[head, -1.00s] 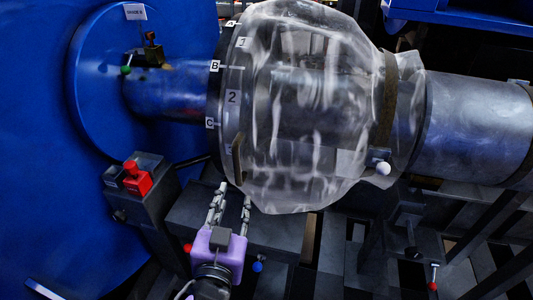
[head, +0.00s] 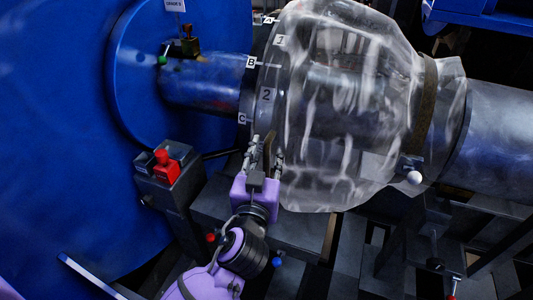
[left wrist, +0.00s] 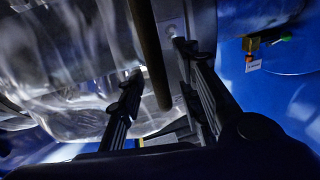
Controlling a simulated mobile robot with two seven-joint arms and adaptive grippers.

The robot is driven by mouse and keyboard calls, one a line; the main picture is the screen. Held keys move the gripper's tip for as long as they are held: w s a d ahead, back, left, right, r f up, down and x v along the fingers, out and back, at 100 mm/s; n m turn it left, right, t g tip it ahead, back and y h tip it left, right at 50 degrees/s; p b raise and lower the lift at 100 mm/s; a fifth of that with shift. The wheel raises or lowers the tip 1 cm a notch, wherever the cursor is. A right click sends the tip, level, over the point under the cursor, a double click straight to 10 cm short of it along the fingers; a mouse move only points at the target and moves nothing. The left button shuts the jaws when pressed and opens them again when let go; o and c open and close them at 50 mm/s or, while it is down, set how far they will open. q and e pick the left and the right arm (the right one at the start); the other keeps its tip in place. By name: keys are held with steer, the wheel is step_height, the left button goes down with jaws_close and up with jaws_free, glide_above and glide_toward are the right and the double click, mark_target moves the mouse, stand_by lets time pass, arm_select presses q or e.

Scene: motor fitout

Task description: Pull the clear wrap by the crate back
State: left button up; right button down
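The clear wrap (head: 345,110) is a creased see-through sleeve around the middle of the large grey shaft. A dark upright grab bar (head: 269,147) sits at its left edge, and a brown band (head: 425,105) circles its right part. My left gripper (head: 265,150) is at the grab bar from below, with its fingers apart. In the left wrist view the bar (left wrist: 149,50) hangs between the two open fingers (left wrist: 160,85), with gaps visible beside it. The wrap also shows there (left wrist: 70,70). My right gripper is not in view. I cannot make out a crate.
A dark box with a red knob (head: 165,165) stands left of my left gripper. A big blue housing (head: 60,120) fills the left. Lettered and numbered tags, such as the tag "2" (head: 266,95), line the flange. Dark frame beams (head: 300,235) lie below.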

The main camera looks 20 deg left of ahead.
arm_select(q)
steer(key=shift+w, duration=0.1)
jaws_close()
stand_by(0.5)
